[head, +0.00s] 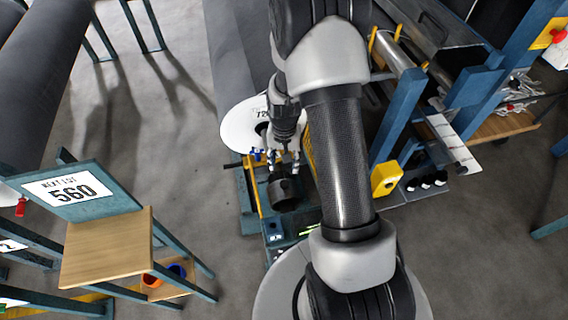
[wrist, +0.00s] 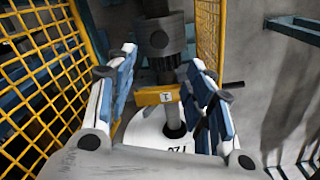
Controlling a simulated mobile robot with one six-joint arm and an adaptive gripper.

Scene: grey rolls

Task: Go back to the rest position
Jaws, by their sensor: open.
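My gripper (head: 283,163) hangs below my arm in the middle of the head view. In the wrist view its two blue-padded fingers (wrist: 165,100) stand apart, and no object is seen held between them. Beyond the fingers are a dark grey cylinder (wrist: 160,38) and a yellow block with a small white label (wrist: 158,96). A dark cylindrical part (head: 284,192) also shows just below the gripper in the head view. A white disc marked with a number (head: 240,124) sits at the end of a large grey roll (head: 238,45), behind the gripper.
A yellow mesh guard (wrist: 40,65) stands close on the left in the wrist view, with another mesh (wrist: 209,35) at right. A blue-framed rack (head: 398,115) stands right of my arm. A wooden-topped stand with a 560 sign (head: 75,192) is at left. Grey floor (head: 150,115) lies open between.

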